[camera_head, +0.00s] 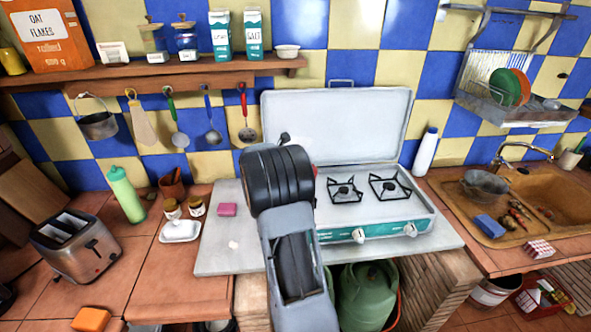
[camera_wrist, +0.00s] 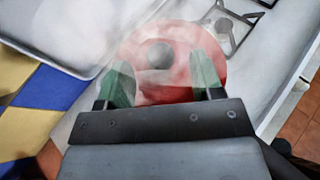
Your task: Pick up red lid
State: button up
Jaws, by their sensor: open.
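The red lid (camera_wrist: 175,97) shows in the wrist view as a round red disc with a dark round knob (camera_wrist: 160,56). It lies on the stove top, with whitish haze or steam over part of it. My gripper (camera_wrist: 165,72) is open, its two greenish fingers above the lid, one on each side of the knob. I cannot tell whether the fingers touch the lid.
The white stove (camera_head: 380,210) has bare burners on its right and a raised cover (camera_head: 340,115) behind. A pink block (camera_head: 227,210) lies on the pale board (camera_head: 215,250) to the left. A toaster (camera_head: 78,248) and a green bottle (camera_head: 126,193) stand further left. The sink (camera_head: 560,195) is at the right.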

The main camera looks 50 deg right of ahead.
jog(key=shift+x, duration=1.35)
jog(key=c, duration=1.1)
jog(key=shift+w+r, duration=0.1)
